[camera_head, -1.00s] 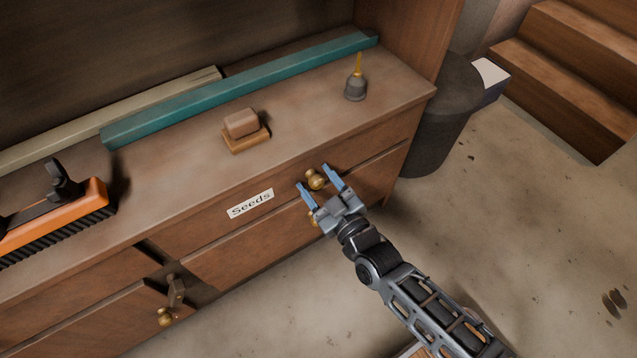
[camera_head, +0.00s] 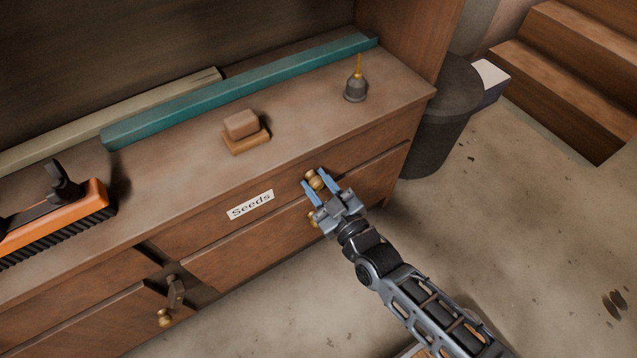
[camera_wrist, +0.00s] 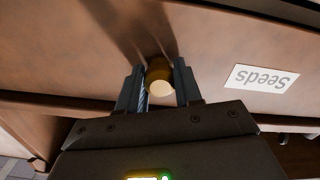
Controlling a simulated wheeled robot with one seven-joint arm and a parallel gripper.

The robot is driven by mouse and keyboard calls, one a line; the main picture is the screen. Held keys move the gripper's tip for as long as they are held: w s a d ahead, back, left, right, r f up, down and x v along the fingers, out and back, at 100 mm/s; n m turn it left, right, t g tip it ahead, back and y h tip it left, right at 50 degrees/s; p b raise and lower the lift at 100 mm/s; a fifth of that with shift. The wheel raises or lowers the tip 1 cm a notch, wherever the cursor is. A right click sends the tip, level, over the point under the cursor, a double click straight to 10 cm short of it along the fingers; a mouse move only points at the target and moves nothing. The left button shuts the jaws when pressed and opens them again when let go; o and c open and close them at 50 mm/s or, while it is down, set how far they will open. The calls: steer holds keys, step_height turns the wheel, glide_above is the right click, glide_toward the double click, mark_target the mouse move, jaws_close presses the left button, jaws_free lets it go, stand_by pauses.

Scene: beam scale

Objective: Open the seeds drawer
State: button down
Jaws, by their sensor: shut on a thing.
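The seeds drawer (camera_head: 215,232) is the upper wooden drawer with a white "Seeds" label (camera_head: 250,205). Its front looks flush with the cabinet. The label also shows upside down in the wrist view (camera_wrist: 262,79). A round brass knob (camera_head: 315,179) sits on the drawer front, right of the label. My gripper (camera_head: 319,186) is shut on this knob, with a blue finger on each side of it. In the wrist view the knob (camera_wrist: 160,88) sits between the fingertips.
A lower drawer with its own brass knob (camera_head: 312,219) lies below, close to my gripper. On the top stand a brush (camera_head: 55,222), a block on a wooden base (camera_head: 247,138) and a small oil can (camera_head: 355,88). A dark bin (camera_head: 440,120) stands at the right. Floor in front is clear.

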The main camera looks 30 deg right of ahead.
steer(key=s+p, duration=0.3)
steer(key=s, duration=1.5)
steer(key=shift+p, duration=0.35)
steer(key=c, duration=0.8)
jaws_free()
steer(key=shift+w, duration=0.1)
steer(key=shift+o, duration=0.2)
steer(key=s, duration=0.8)
steer(key=shift+w, duration=0.1)
